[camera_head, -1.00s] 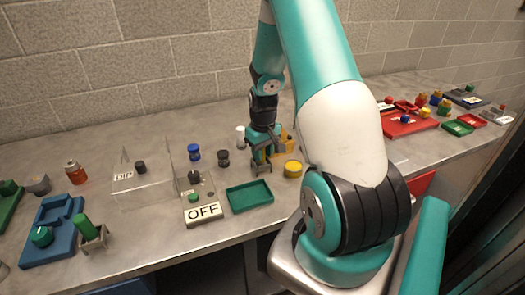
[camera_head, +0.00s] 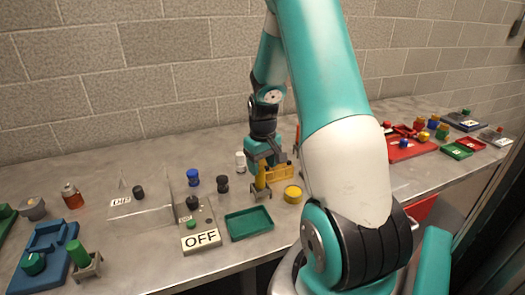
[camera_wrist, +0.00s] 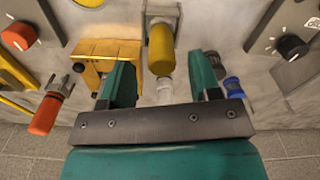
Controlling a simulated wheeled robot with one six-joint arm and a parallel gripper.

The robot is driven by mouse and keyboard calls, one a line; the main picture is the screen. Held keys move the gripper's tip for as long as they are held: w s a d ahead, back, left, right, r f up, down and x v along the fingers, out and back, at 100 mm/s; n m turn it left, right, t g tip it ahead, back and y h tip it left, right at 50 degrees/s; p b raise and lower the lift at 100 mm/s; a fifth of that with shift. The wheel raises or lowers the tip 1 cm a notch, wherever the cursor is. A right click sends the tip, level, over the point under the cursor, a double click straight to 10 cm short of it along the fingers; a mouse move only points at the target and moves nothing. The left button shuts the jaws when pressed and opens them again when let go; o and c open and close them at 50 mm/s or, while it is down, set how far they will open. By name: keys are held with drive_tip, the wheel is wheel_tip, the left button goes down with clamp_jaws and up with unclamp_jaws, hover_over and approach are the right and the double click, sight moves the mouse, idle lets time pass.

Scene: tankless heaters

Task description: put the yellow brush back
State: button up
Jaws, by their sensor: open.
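The yellow brush (camera_head: 260,177) stands roughly upright near the middle of the bench; its lower end is at a small grey holder. In the wrist view the yellow cylinder (camera_wrist: 161,50) shows with the grey holder (camera_wrist: 162,12) at its far end. My gripper (camera_head: 262,163) is close behind the brush, on the wall side. In the wrist view my gripper (camera_wrist: 163,85) has its fingers wide apart, with the brush beyond and between them, not clasped. How deep the brush sits in the holder is hard to tell.
A yellow rack (camera_head: 281,173) stands close to the gripper's right, a white bottle (camera_head: 240,161) to its left. A yellow round piece (camera_head: 293,194) and a green tray (camera_head: 248,223) are in front. Clear panels (camera_head: 150,215) and an OFF sign (camera_head: 201,240) stand left.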

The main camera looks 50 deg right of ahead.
wheel_tip(320, 180, up, 7)
drive_tip(key=shift+s+r+b, duration=0.1)
drive_tip(key=shift+b, duration=0.3)
drive_tip(key=shift+a, duration=0.2)
drive_tip(key=a+r+n+t+y, duration=0.1)
drive_tip(key=a+r+n, duration=0.2)
drive_tip(key=a, duration=0.8)
drive_tip(key=a+r+n+y, duration=0.1)
drive_tip(key=a+r+n, duration=0.15)
drive_tip(key=a, duration=0.85)
drive_tip(key=s+a+r+n+y, duration=0.1)
drive_tip(key=s+a+r+n, duration=0.1)
drive_tip(key=s+a, duration=0.5)
drive_tip(key=s+a+r+n+g+y, duration=0.1)
drive_tip(key=s+a+n, duration=0.2)
drive_tip(key=s+a, duration=0.4)
drive_tip(key=shift+s+a+r, duration=0.15)
drive_tip(key=shift+a+r, duration=0.2)
drive_tip(key=shift+a, duration=0.55)
